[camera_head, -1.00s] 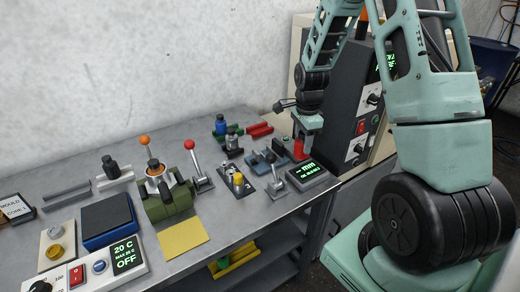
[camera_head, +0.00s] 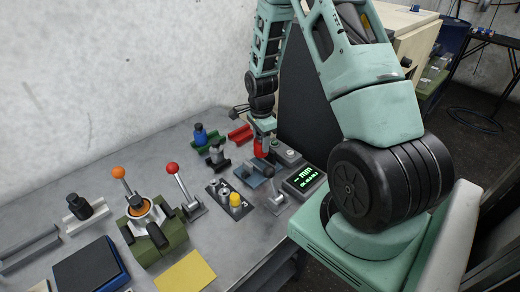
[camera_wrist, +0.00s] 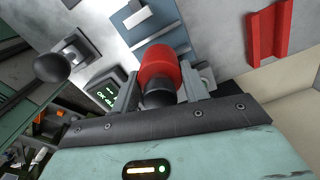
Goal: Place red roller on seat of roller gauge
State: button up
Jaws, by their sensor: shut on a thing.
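My gripper (camera_head: 263,131) is shut on the red roller (camera_head: 261,147) and holds it up near the roller gauge. In the wrist view the red roller (camera_wrist: 158,66) sits between the fingers with a black end towards the camera. The gauge's blue-grey seat block (camera_head: 254,177) is below the roller in the head view. In the wrist view the blue-grey part (camera_wrist: 135,27) lies just beyond the roller, which partly hides it. I cannot tell whether they touch.
A black-knobbed lever (camera_wrist: 50,67) stands beside the gauge. A red channel rack (camera_head: 240,134) and a blue-topped piece (camera_head: 200,134) are behind. A red-knobbed lever (camera_head: 173,169), a green press (camera_head: 157,243) and a yellow sheet (camera_head: 186,273) are to the left.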

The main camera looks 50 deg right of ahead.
aim_at(261, 150)
jog(key=shift+f+p, duration=0.65)
jog(key=shift+f, duration=1.6)
jog(key=shift+f, duration=0.2)
jog(key=o, duration=1.2)
jog(key=shift+o, duration=0.2)
jog(key=shift+r, duration=0.1)
